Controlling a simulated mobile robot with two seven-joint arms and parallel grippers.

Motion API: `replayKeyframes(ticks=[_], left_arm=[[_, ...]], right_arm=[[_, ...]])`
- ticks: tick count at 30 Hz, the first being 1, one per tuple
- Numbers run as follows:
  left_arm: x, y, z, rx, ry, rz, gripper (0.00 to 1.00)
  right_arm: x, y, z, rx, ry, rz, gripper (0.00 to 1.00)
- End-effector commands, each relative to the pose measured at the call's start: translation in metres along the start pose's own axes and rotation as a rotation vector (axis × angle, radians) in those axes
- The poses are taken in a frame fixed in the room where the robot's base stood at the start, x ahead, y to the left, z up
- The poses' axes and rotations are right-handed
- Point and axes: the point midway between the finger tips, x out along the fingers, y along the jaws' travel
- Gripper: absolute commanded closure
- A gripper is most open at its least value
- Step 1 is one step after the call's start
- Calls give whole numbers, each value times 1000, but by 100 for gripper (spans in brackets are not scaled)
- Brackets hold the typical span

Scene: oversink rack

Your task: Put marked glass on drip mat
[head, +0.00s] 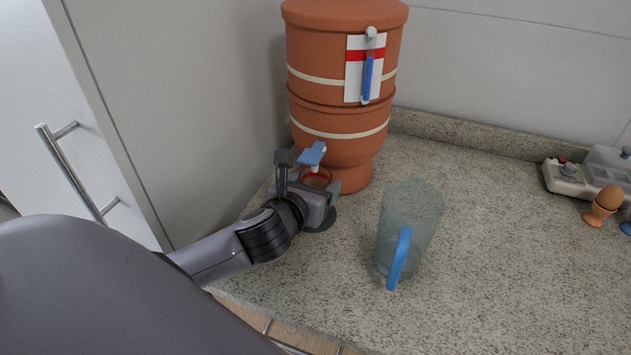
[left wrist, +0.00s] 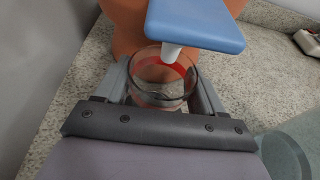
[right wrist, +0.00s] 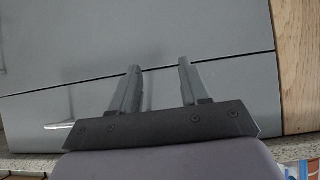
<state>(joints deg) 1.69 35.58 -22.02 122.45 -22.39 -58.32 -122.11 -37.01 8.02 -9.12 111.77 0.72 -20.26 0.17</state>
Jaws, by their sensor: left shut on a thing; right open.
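A clear glass with a red band (left wrist: 150,90) is held between the fingers of my left gripper (left wrist: 162,92). In the head view the glass (head: 316,177) shows its red rim-side band in front of the foot of the terracotta water filter (head: 345,120). The filter's blue tap (head: 312,153) is right above the glass, and its white spout points toward the glass mouth in the left wrist view. My left gripper (head: 312,185) is shut on the glass. My right gripper (right wrist: 160,82) is open and empty, facing a grey cabinet front. I see no drip mat.
A clear jug with a blue handle (head: 408,230) stands on the speckled counter (head: 500,270) right of my left gripper. An egg in an orange cup (head: 603,205) and a small appliance (head: 570,178) are at the far right. The counter between them is clear.

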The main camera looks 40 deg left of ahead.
Motion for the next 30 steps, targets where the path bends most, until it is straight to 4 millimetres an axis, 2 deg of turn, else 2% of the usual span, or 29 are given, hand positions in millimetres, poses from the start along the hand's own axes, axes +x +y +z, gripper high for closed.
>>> replayKeyframes(ticks=[13,14,16,26,30], left_arm=[[-1,-1,-4,2,-2,0,72],[0,-1,-5,2,-1,1,28],[0,-1,-4,1,-1,0,6],[-1,-1,-2,1,-2,0,6],[-10,-1,-1,3,-1,0,6]], right_arm=[[1,-1,4,1,-5,-1,54],[1,-1,5,1,-5,-1,54],[1,-1,4,1,-5,-1,54],[1,0,4,1,-6,-1,54],[1,-1,4,1,-6,-1,54]])
